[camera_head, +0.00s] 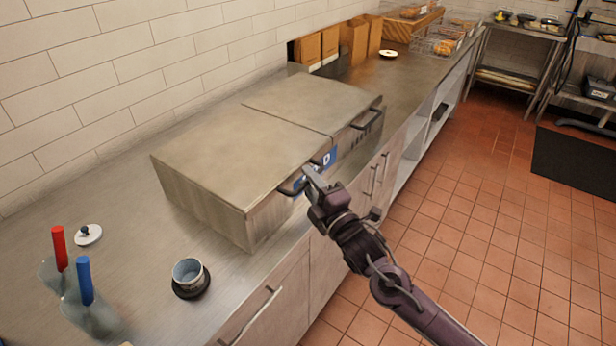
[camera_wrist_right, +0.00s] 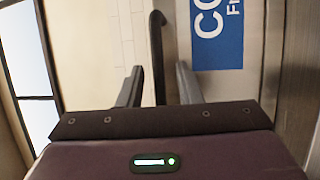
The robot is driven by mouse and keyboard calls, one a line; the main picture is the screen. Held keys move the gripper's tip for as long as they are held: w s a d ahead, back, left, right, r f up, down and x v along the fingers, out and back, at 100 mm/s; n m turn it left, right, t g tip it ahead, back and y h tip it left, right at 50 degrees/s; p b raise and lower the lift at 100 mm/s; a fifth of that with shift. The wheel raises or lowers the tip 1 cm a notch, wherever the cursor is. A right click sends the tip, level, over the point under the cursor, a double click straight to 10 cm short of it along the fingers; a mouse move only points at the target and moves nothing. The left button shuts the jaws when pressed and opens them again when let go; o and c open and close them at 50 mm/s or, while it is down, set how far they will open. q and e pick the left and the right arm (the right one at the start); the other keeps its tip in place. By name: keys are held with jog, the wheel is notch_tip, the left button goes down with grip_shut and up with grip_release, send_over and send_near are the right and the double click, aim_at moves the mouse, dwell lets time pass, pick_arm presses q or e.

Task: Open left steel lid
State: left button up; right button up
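The left steel lid (camera_head: 230,155) is the nearer of two flat lids on the steel counter unit in the head view. It lies flat and closed. Its dark handle (camera_head: 287,189) is on the front edge, partly hidden by my right gripper (camera_head: 309,173). In the right wrist view the dark handle bar (camera_wrist_right: 157,45) runs between the two fingers of my right gripper (camera_wrist_right: 158,80). The fingers are apart, with a visible gap on each side of the bar. My left gripper is not in view.
The right steel lid (camera_head: 315,104) is closed beside it. A cup (camera_head: 188,271), red-handled (camera_head: 59,248) and blue-handled (camera_head: 85,280) tools and a small white lid (camera_head: 88,235) stand on the near counter. A tiled wall (camera_head: 120,75) is behind. The floor (camera_head: 465,220) on the right is clear.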

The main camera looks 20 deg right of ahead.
jog(key=shift+w+a+r, duration=0.1)
jog(key=shift+w+a, duration=0.05)
jog(key=shift+w, duration=0.15)
grip_shut()
